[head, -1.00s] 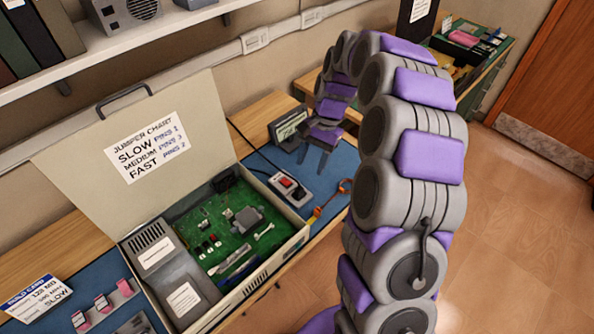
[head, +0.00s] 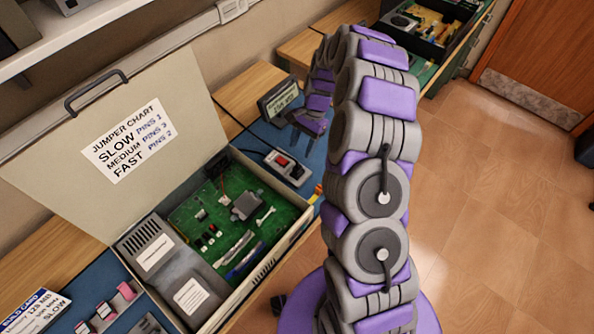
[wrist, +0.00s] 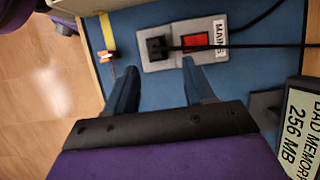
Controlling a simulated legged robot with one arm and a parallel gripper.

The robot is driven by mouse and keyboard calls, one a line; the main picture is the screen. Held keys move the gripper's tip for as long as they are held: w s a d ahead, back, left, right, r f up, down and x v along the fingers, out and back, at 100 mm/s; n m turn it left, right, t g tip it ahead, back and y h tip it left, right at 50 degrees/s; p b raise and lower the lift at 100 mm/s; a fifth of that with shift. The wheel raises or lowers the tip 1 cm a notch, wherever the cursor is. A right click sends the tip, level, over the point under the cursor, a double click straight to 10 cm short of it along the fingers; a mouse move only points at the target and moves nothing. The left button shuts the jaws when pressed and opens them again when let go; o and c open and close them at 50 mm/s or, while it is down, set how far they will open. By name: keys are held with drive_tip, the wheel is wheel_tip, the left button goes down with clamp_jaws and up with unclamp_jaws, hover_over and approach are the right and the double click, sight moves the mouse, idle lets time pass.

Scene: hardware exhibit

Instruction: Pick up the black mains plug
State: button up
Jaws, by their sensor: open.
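The black mains plug (wrist: 157,47) sits in the grey socket box (wrist: 168,62), beside a red switch (wrist: 195,40) and a "MAINS" label, in the wrist view. A black cable runs from the plug to the right. My gripper (wrist: 156,78) is open and empty, its two fingers pointing at the box, with the plug ahead of and roughly between the fingertips. In the head view the socket box (head: 288,167) lies on the blue mat, with my gripper (head: 308,135) just behind it; the plug is hard to make out there.
An open computer case (head: 283,229) with a green board stands left of the socket box. A display reading "BAD MEMORY 256 MB" (wrist: 299,122) stands close beside my gripper. A yellow strap (wrist: 107,32) lies on the blue mat (wrist: 245,70). Open floor (head: 500,190) is at the right.

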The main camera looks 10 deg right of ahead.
sight(298, 166)
drive_tip(key=x, duration=0.3)
drive_tip(key=shift+s+d+f+b, duration=0.1)
drive_tip(key=shift+d+f+b, duration=0.1)
drive_tip(key=shift+b, duration=0.15)
drive_tip(key=b+x, duration=0.1)
drive_tip(key=x, duration=0.3)
drive_tip(key=shift+s+f, duration=0.1)
drive_tip(key=shift+s, duration=0.15)
drive_tip(key=shift+a, duration=0.15)
drive_tip(key=shift+c, duration=0.4)
drive_tip(key=shift+d, duration=0.2)
drive_tip(key=c, duration=0.6)
drive_tip(key=shift+c, duration=1)
wheel_tip(298, 166, up, 10)
drive_tip(key=p, duration=0.2)
